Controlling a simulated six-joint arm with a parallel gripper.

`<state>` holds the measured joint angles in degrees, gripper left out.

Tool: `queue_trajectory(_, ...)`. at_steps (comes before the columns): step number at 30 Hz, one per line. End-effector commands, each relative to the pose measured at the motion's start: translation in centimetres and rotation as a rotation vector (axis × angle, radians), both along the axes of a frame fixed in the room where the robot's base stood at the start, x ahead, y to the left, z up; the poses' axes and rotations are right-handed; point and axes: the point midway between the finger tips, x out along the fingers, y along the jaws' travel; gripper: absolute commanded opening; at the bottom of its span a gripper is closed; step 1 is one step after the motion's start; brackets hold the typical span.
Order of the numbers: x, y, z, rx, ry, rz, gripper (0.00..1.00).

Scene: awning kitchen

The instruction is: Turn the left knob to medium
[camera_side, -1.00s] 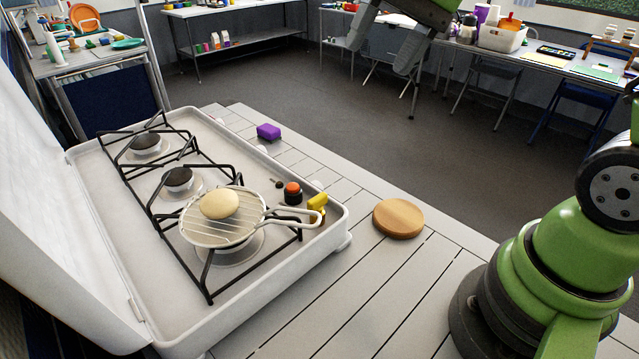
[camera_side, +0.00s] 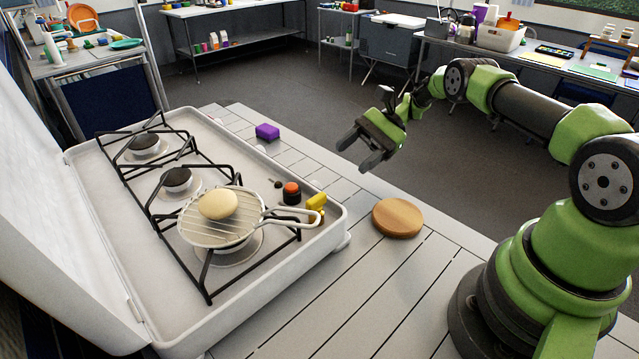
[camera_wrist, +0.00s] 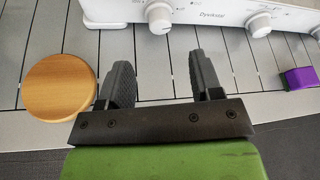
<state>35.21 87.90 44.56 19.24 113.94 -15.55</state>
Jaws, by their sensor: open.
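The white stove (camera_side: 300,262) stands open on the slatted table. In the wrist view its front panel (camera_wrist: 205,17) carries a white left knob (camera_wrist: 159,17), a middle knob (camera_wrist: 260,25) and part of a right knob (camera_wrist: 317,33). The left knob's setting is too small to read. My gripper (camera_side: 358,150) is open and empty, above the table in front of the stove and apart from the knobs. In the wrist view its fingers (camera_wrist: 160,62) are spread below the left knob.
A round wooden board (camera_side: 398,217) lies on the table near the stove's front. A purple block (camera_side: 267,131) lies further back. On the stove, a wire rack (camera_side: 205,232) bears a bun (camera_side: 218,205), beside small orange (camera_side: 291,187) and yellow items (camera_side: 317,201).

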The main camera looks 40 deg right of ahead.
Motion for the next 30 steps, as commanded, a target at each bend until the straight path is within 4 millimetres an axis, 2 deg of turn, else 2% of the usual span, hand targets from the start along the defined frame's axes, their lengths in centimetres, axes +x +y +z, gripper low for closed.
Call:
queue_trajectory(5, 0.2, 1.5, -0.8, 0.007, 0.003, 0.001, 0.59)
queue_trajectory(12, 0.8, 5.7, -2.4, 0.005, 0.003, 0.002, 0.59)
queue_trajectory(18, 1.2, 8.3, -3.5, 0.004, 0.003, 0.001, 0.59)
queue_trajectory(23, 1.4, 9.0, -3.8, 0.003, 0.003, -0.002, 0.59)
queue_trajectory(30, 1.4, 9.1, -3.8, 0.002, 0.002, -0.003, 0.59)
